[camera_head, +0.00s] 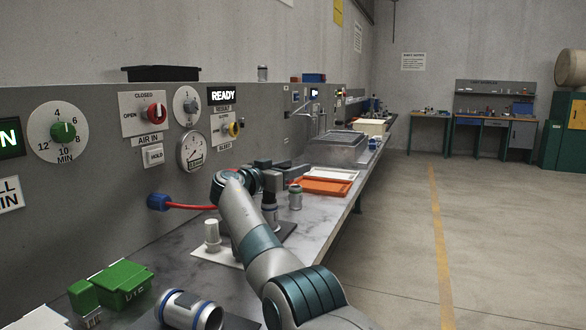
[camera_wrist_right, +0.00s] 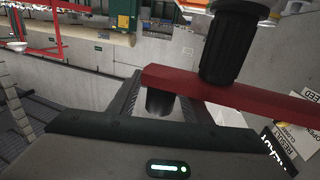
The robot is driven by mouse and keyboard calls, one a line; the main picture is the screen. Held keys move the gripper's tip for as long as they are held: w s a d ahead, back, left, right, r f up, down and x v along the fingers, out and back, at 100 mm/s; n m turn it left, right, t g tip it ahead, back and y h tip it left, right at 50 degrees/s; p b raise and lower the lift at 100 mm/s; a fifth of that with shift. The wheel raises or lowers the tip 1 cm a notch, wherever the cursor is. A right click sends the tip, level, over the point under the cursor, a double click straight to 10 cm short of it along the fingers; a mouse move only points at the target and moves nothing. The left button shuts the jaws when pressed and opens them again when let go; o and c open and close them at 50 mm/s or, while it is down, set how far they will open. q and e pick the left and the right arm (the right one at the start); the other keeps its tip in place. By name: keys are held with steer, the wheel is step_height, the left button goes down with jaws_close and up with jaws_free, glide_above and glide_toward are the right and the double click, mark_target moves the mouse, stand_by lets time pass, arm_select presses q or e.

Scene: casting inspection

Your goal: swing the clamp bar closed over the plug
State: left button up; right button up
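My right gripper (camera_head: 288,174) is over the bench, at the end of the arm that reaches across the head view. In the right wrist view, a red bar (camera_wrist_right: 255,98) with a black knob (camera_wrist_right: 228,48) crosses in front of the fingers; it looks like the clamp bar. A dark peg (camera_wrist_right: 160,102) under the bar lies between the fingers of my right gripper (camera_wrist_right: 165,105), with gaps visible on both sides. The fingertips are partly hidden by the bar. In the head view, a metal cylinder (camera_head: 271,214) with a blue band stands below the gripper; I cannot tell the plug apart. My left gripper is not in view.
A control panel wall (camera_head: 100,160) runs along the bench's left side. An orange tray (camera_head: 322,187) lies farther back.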

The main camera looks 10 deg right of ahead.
steer(key=shift+v, duration=1.15)
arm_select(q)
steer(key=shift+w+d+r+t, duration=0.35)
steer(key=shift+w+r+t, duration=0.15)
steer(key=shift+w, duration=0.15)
arm_select(e)
steer(key=shift+v, duration=2.6)
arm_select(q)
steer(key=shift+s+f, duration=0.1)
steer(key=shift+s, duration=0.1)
arm_select(e)
steer(key=shift+f, duration=0.1)
